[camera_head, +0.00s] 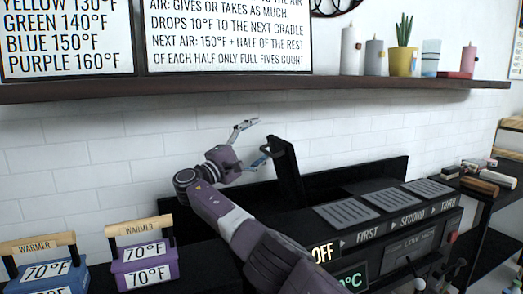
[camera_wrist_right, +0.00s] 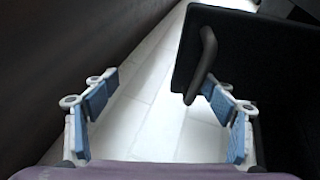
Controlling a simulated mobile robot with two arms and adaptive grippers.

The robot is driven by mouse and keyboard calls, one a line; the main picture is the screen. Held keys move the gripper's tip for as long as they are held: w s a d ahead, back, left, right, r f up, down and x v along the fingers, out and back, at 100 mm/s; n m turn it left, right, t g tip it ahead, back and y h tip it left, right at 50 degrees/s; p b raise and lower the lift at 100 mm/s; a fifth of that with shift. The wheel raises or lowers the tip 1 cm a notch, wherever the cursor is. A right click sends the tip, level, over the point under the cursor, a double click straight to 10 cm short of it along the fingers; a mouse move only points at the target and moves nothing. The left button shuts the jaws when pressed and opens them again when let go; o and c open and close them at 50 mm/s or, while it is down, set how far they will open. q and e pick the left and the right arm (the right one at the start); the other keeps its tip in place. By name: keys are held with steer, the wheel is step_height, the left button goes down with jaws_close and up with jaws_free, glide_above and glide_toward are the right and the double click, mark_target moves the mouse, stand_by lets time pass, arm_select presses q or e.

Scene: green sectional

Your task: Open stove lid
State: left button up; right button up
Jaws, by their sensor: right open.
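The stove (camera_head: 400,240) is a black unit with grey vents marked FIRST, SECOND and THIRD. Its black lid (camera_head: 287,175) stands steeply raised at the left end, seen nearly edge-on. In the right wrist view the lid is a dark panel (camera_wrist_right: 260,60) with a bar handle (camera_wrist_right: 207,62). My right gripper (camera_head: 255,143) is open beside the upper part of the lid. In the wrist view its fingers (camera_wrist_right: 160,105) are wide apart, the right finger close to the handle and overlapping the lid. I cannot tell whether it touches. My left gripper is not in view.
Blue (camera_head: 45,275) and purple (camera_head: 145,268) warmers stand at lower left. A shelf (camera_head: 250,88) with candles and a potted plant (camera_head: 403,60) runs along the white brick wall above. A side rack (camera_head: 490,205) stands at right.

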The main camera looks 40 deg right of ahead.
steer(key=shift+o, duration=0.4)
steer(key=shift+w+a+r, duration=0.2)
steer(key=shift+a+r, duration=0.25)
steer(key=shift+r, duration=0.1)
steer(key=shift+s+a, duration=0.1)
steer(key=shift+a, duration=0.05)
steer(key=shift+c, duration=0.9)
steer(key=shift+a+f, duration=0.4)
steer(key=shift+f, duration=0.15)
steer(key=c, duration=0.4)
steer(key=shift+f+b+v, duration=0.2)
steer(key=shift+b+v, duration=0.2)
steer(key=shift+v, duration=1.1)
steer(key=shift+c, duration=0.3)
steer(key=a, duration=0.1)
steer(key=s+a, duration=0.1)
steer(key=a, duration=0.1)
steer(key=shift+s+a+r, duration=0.15)
steer(key=shift+s+r, duration=0.05)
steer(key=c, duration=0.3)
steer(key=shift+s+a+f, duration=0.1)
steer(key=shift+a+f, duration=0.1)
steer(key=shift+f, duration=0.3)
steer(key=shift+s+a+f, duration=0.1)
steer(key=shift+a+f, duration=0.15)
steer(key=shift+f, duration=0.25)
steer(key=shift+f, duration=0.1)
